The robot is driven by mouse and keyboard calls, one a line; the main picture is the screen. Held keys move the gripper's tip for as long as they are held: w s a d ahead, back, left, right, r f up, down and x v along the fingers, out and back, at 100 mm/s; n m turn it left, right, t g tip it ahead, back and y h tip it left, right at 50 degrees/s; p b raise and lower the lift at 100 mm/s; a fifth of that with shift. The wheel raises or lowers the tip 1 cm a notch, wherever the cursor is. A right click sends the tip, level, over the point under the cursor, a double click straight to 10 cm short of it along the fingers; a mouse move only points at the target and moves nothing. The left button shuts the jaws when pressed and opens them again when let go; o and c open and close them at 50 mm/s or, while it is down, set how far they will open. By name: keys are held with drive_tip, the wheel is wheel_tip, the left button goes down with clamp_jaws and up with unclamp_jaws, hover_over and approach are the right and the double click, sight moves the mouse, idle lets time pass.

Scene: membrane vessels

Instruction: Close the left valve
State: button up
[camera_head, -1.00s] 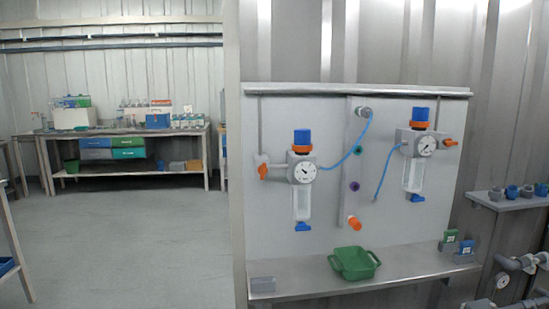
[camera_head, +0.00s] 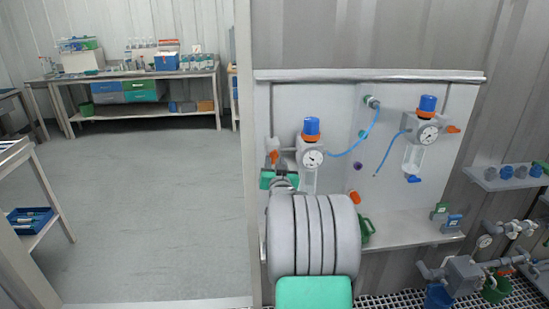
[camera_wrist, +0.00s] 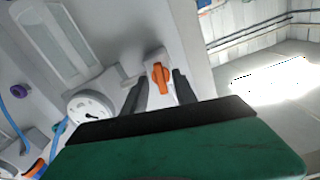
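The left valve's orange handle (camera_head: 274,157) is at the left end of the left filter unit (camera_head: 311,155) on the grey wall panel. In the head view it hangs roughly downward. My gripper (camera_head: 279,176) is just below it, partly hidden by my arm. In the wrist view the orange handle (camera_wrist: 159,77) shows between the two dark fingers of my gripper (camera_wrist: 160,79). The fingers are open, one on each side, with a visible gap to the handle. I cannot tell whether the handle lies fully within their depth.
A round gauge (camera_head: 313,158) is close right of the handle. A blue hose (camera_head: 361,140) runs to the middle strip. The right filter unit (camera_head: 422,135) has its own orange handle (camera_head: 453,129). A green bin (camera_head: 365,230) is partly hidden behind my arm. The floor left is clear.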

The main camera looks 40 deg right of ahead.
drive_tip(key=shift+w+d, duration=0.25)
drive_tip(key=shift+w, duration=0.2)
clamp_jaws()
idle(0.3)
